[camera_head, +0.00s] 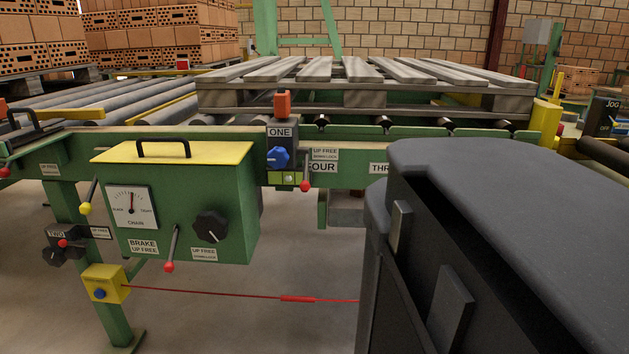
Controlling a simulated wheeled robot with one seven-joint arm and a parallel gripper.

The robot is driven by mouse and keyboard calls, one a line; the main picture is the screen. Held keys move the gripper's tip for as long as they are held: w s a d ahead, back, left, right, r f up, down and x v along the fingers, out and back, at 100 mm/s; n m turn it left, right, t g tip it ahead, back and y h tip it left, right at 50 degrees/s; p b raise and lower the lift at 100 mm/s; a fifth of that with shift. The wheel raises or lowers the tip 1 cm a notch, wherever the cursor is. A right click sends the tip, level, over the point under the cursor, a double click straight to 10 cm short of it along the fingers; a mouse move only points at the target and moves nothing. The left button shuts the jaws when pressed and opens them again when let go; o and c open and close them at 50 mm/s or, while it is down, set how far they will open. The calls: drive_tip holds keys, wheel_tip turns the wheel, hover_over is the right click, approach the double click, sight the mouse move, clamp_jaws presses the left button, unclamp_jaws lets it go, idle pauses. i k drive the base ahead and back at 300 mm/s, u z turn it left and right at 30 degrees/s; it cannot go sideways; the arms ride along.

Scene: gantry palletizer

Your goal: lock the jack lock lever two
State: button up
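A small dark unit marked TWO (57,234) is on the green leg at the left. A lever with a red ball end (63,243) shows on it, beside a white label (101,233) that seems to read up free, down lock. The ball looks close to the unit, and the lever's exact angle is too small to tell. A black knob (50,255) sits just below. My gripper's fingers are not in view. A large dark part of my own body fills the lower right and hides what is behind it.
A green control box (200,180) with a chain gauge, brake lever (172,246) and black knob (211,225) stands right of unit TWO. A yellow-ball lever (86,207) is near it. A red cable (220,294) runs low from a yellow box (105,285). A pallet (350,98) lies behind.

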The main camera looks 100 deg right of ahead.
sight(63, 242)
drive_tip(key=z, duration=2.8)
drive_tip(key=i, duration=0.4)
drive_tip(key=u, duration=1.35)
